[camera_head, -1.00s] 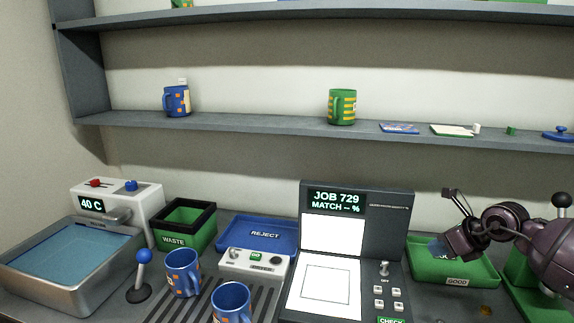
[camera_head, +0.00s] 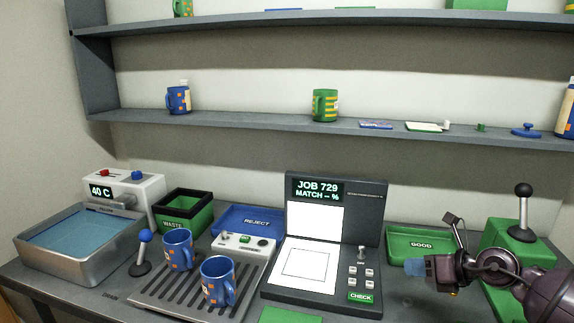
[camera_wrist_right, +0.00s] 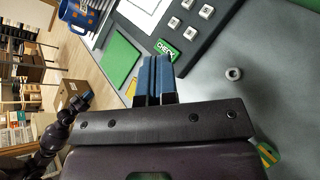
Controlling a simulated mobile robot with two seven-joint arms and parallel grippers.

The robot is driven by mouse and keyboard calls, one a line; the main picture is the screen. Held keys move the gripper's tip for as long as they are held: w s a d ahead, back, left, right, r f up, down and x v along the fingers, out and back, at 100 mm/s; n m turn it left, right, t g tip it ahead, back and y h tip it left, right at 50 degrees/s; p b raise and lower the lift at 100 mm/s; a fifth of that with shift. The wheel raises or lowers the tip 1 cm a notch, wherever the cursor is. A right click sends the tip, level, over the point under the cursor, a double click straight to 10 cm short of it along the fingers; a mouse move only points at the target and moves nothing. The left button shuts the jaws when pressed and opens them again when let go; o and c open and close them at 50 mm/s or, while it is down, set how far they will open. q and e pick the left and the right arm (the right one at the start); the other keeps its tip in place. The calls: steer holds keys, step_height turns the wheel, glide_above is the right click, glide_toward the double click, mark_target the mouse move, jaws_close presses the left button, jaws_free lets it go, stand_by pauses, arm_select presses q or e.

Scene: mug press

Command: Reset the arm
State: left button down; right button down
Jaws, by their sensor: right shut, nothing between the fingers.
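My right gripper (camera_head: 420,267), with blue fingertips, is at the right of the head view, in front of the green GOOD tray (camera_head: 402,236). It is shut and empty; in the right wrist view its two blue fingers (camera_wrist_right: 155,78) lie together over the bench, touching no object. My left gripper is outside the head view. A dark arm with a blue tip, which looks like my left gripper (camera_wrist_right: 80,103), shows at the left of the right wrist view, too small to tell its jaws.
The check station (camera_head: 373,276) reads JOB 729. Two blue mugs (camera_head: 177,249) (camera_head: 217,281) stand on the slatted drain. A water basin (camera_head: 128,259), WASTE bin (camera_head: 174,225), REJECT tray (camera_head: 280,221) and green lever box (camera_head: 512,240) line the bench. Shelves hang above.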

steer(key=s+a+r+m+t+y, duration=0.1)
steer(key=s+a+m+t+y, duration=0.1)
steer(key=s+a+m+t, duration=0.45)
steer(key=s+d+f+m+t+h, duration=0.1)
steer(key=s+d+f+m+h, duration=0.25)
steer(key=m+h, duration=0.6)
steer(key=s+d+f+m+h, duration=0.3)
steer(key=s+d+m+h, duration=0.2)
steer(key=m, duration=1)
steer(key=s+a+f+m+g+y, duration=0.1)
steer(key=s+f+m+g, duration=0.25)
steer(key=s, duration=0.45)
steer(key=s+a+f+m+g, duration=0.1)
steer(key=s+f+m+g, duration=0.2)
steer(key=s+g, duration=0.35)
steer(key=s+f+m+g+y, duration=0.1)
steer(key=s+f+m+g, duration=0.25)
steer(key=s, duration=0.55)
steer(key=w+f+n+t, duration=0.1)
steer(key=w+f+t, duration=0.6)
steer(key=f+t, duration=0.2)
steer(key=shift+a+f+n+y, duration=0.2)
steer(key=shift+f+n+y, duration=0.25)
steer(key=shift+f, duration=0.55)
